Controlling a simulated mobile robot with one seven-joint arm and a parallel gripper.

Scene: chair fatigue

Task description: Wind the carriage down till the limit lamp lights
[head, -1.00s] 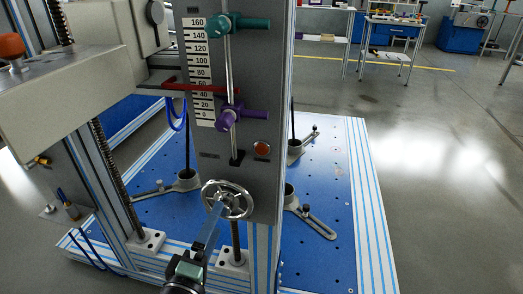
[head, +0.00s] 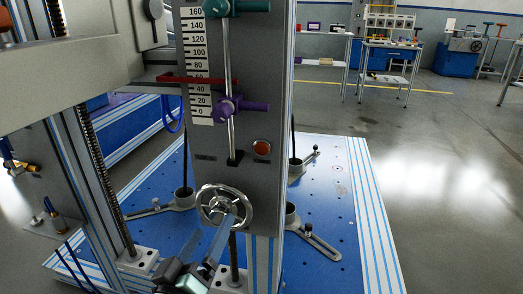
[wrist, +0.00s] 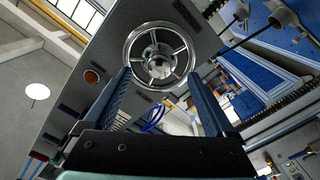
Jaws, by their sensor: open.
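The handwheel (head: 224,207) is a spoked metal wheel low on the grey panel (head: 205,150); it also shows in the wrist view (wrist: 160,55). My gripper (head: 227,226) is in front of its lower part. In the wrist view the fingers (wrist: 160,78) are spread apart with nothing between them, one towards each side of the wheel; I cannot tell if they touch it. The red pointer (head: 200,80) stands between 40 and 60 on the scale (head: 197,60). The purple clamp (head: 240,106) is lower, near 20. The round red lamp (head: 262,147) looks dull, with no visible glow.
A teal clamp (head: 236,6) sits at the top of the rod (head: 227,135). A vertical lead screw (head: 96,165) stands left of the panel. The blue base plate (head: 330,190) carries several slotted feet. Open floor (head: 440,190) lies to the right.

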